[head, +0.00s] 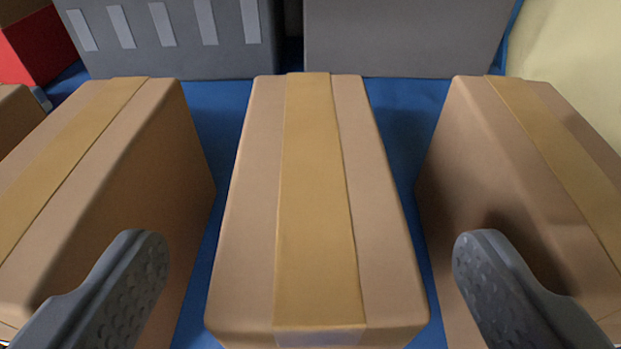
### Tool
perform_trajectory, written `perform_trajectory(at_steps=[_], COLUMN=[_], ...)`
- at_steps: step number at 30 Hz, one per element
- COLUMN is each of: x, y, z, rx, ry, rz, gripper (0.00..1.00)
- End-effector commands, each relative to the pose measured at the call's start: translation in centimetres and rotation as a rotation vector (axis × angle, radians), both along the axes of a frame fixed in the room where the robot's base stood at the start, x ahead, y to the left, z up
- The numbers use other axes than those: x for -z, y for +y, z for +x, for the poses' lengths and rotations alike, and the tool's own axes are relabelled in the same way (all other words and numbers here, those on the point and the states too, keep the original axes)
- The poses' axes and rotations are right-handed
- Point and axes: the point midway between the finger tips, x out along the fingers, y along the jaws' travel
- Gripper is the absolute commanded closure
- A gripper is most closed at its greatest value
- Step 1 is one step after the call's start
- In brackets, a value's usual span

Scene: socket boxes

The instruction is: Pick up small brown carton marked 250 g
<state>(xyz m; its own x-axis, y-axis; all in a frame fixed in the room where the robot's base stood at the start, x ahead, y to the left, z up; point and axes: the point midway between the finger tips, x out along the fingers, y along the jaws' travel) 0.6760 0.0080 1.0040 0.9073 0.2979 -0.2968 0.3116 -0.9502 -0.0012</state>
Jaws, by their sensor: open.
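Three similar brown cartons with tan tape along their tops show in the head view. One carton (250,210) stands in the middle, one carton (120,150) at the left and one carton (490,150) at the right. I see no 250 g marking on any of them, so I cannot tell which is the marked one. My gripper (310,270) is open and empty of any grip. Its two grey fingers are apart, one on each side of the middle carton, with a gap to it. The fingers overlap the left and right cartons in the picture; I cannot tell whether they touch them.
The cartons stand on a blue surface (400,120) with narrow gaps between them. A grey box with light strips (180,60) and a plain grey box (400,40) stand behind. A red box (40,50) is at the far left, a pale yellow surface (575,50) at the right.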

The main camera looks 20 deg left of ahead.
Motion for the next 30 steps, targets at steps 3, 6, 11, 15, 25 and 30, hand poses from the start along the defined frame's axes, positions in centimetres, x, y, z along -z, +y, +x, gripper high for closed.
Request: perform_trajectory(at_steps=[3, 6, 11, 15, 25, 30], x=[0.2, 0.2, 0.5, 0.8, 1.5, 1.4], y=[0.1, 0.2, 0.8, 1.1, 1.5, 1.5], z=[0.6, 1.0, 2.5, 4.2, 5.5, 5.5], rx=[0.001, 0.001, 0.000, 0.001, 0.002, 0.002], ry=[0.000, -0.001, -0.003, -0.005, 0.002, 0.001], rz=[0.000, 0.000, 0.001, -0.001, 0.000, 0.000], gripper=[0.18, 0.18, 0.18, 0.18, 0.18, 0.27])
